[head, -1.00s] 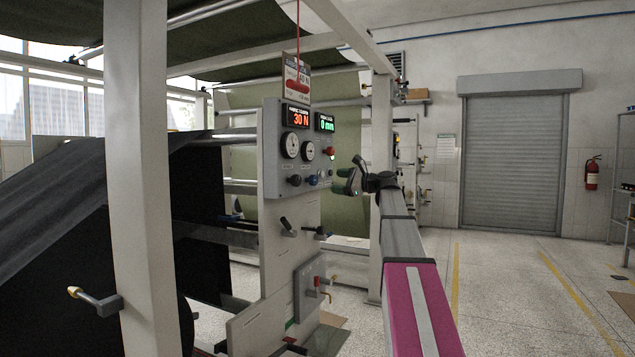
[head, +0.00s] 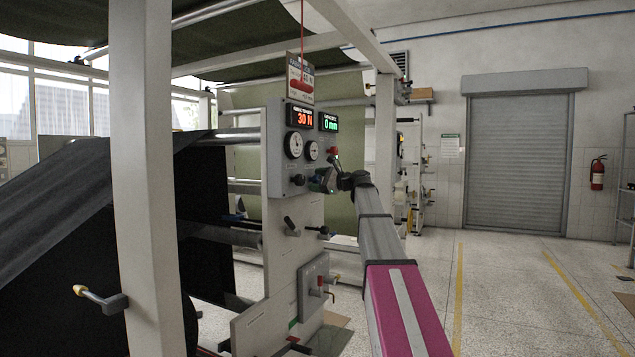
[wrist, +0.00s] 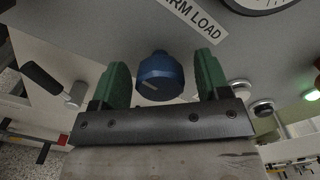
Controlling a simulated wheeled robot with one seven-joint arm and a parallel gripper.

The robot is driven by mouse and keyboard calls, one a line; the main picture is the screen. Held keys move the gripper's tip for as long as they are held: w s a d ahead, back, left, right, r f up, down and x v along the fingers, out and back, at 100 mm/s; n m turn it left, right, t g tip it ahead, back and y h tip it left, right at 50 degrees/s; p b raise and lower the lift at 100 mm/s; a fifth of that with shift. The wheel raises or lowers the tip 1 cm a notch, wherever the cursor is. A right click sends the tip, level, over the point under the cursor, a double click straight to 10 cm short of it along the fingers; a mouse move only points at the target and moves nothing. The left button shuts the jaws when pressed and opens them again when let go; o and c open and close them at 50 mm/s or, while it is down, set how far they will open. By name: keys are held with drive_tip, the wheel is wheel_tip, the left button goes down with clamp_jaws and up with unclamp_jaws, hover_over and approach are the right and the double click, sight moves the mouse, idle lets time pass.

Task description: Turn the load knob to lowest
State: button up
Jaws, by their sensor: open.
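The load knob (wrist: 160,76) is blue with a pale pointer mark, on the grey panel just below a label whose visible part reads "RM LOAD". My gripper (wrist: 163,80) has green fingers that are open, one on each side of the knob, with visible gaps to it. In the head view my gripper (head: 325,178) is at the lower right of the control panel (head: 285,150) and hides the blue knob. A red display (head: 300,117) reads 30 N and a green display (head: 329,124) reads 0 mm.
A black knob (head: 298,180) sits left of my gripper, and a red button (head: 334,151) sits above it. Round gauges (head: 294,145) are higher on the panel. A black-handled lever (wrist: 45,78) shows left in the wrist view. The floor to the right is open.

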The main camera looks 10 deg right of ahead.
drive_tip(key=c, duration=0.9)
drive_tip(key=shift+c, duration=0.2)
drive_tip(key=shift+n, duration=0.3)
drive_tip(key=n, duration=1)
drive_tip(key=o, duration=0.9)
